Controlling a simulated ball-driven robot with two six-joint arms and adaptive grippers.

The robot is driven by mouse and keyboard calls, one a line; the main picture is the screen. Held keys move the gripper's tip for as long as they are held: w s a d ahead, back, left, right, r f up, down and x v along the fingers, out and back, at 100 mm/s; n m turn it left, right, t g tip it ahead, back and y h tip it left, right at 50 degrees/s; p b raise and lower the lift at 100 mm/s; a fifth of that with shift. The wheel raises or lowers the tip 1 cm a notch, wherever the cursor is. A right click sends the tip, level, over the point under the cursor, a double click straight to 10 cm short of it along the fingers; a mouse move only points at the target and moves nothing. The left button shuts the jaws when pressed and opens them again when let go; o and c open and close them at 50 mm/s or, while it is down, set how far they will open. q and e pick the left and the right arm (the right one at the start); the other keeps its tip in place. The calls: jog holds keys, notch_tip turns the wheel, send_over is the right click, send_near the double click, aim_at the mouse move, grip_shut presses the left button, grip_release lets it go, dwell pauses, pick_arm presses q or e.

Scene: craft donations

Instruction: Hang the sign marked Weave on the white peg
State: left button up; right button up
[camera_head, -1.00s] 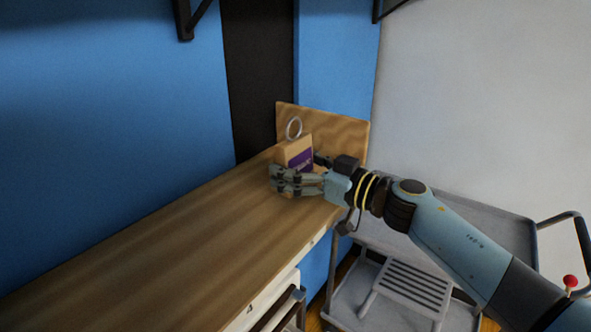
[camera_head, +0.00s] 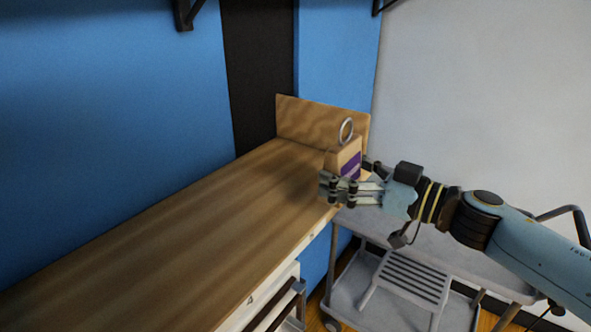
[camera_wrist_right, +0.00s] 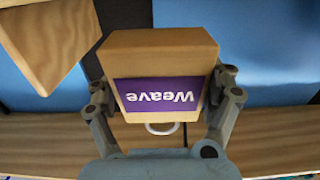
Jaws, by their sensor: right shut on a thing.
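The sign marked Weave (camera_head: 345,152) is a tan block with a purple label and a metal ring on top. My right gripper (camera_head: 338,187) is shut on it and holds it upright near the right end of the wooden worktop. In the right wrist view the sign (camera_wrist_right: 160,62) sits between the two fingers, its white lettering upside down and its ring partly showing below it. No white peg shows in either view. My left gripper is not in view.
The wooden worktop (camera_head: 170,225) is bare, with a low wooden board (camera_head: 305,118) at its far end. A grey cart (camera_head: 365,222) with a slatted lower rack (camera_head: 412,280) stands at the right. Dark brackets (camera_head: 187,18) are on the blue wall above.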

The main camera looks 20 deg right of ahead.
aim_at(351, 176)
jog(key=b+v, duration=0.1)
jog(key=v, duration=0.3)
jog(key=shift+s+d+f, duration=0.15)
jog(key=shift+s, duration=0.15)
jog(key=shift+s+d, duration=0.4)
jog(key=shift+s, duration=0.2)
